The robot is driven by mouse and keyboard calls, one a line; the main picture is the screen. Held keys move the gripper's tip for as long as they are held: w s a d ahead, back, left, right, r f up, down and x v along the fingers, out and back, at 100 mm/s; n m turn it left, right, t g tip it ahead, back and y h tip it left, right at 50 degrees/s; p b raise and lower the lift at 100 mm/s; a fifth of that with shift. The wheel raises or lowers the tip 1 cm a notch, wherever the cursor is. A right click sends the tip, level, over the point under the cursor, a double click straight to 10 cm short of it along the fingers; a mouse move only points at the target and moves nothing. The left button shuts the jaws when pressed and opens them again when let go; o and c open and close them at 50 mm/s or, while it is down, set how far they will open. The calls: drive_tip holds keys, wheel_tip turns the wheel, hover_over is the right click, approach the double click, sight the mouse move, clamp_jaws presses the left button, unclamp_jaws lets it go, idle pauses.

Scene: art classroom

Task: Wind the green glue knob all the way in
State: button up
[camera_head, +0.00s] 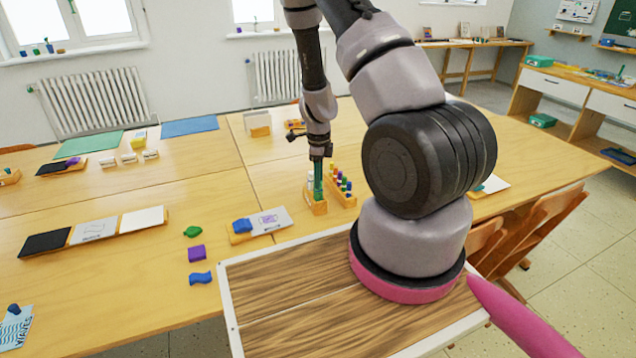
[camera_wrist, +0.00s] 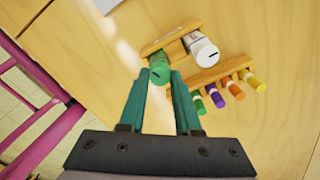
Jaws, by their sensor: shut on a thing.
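The green glue stick (camera_wrist: 160,64) stands in a small wooden holder (camera_wrist: 171,41), with a dark slot mark on its round end. It also shows as a green upright shape in the head view (camera_head: 318,190), beneath my gripper (camera_head: 317,168). In the wrist view, the two teal fingers of my gripper (camera_wrist: 163,77) reach to the green knob, one on each side, and are shut on it. The knob's lower part is hidden by the fingers and the viewing angle, so how far it is wound cannot be told.
A white glue stick (camera_wrist: 203,49) stands beside the green one in the same holder. A wooden rack of colored markers (camera_wrist: 229,86) is close by. A blue piece on a card tray (camera_head: 242,226) lies left of the holder. The table front has loose colored pieces.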

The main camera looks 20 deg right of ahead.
drive_tip(key=n, duration=1.1)
drive_tip(key=shift+n, duration=0.3)
drive_tip(key=o, duration=1.4)
drive_tip(key=shift+o, duration=0.2)
drive_tip(key=m, duration=0.5)
drive_tip(key=shift+m, duration=0.4)
drive_tip(key=m, duration=0.5)
drive_tip(key=shift+m, duration=0.4)
drive_tip(key=shift+a, duration=0.3)
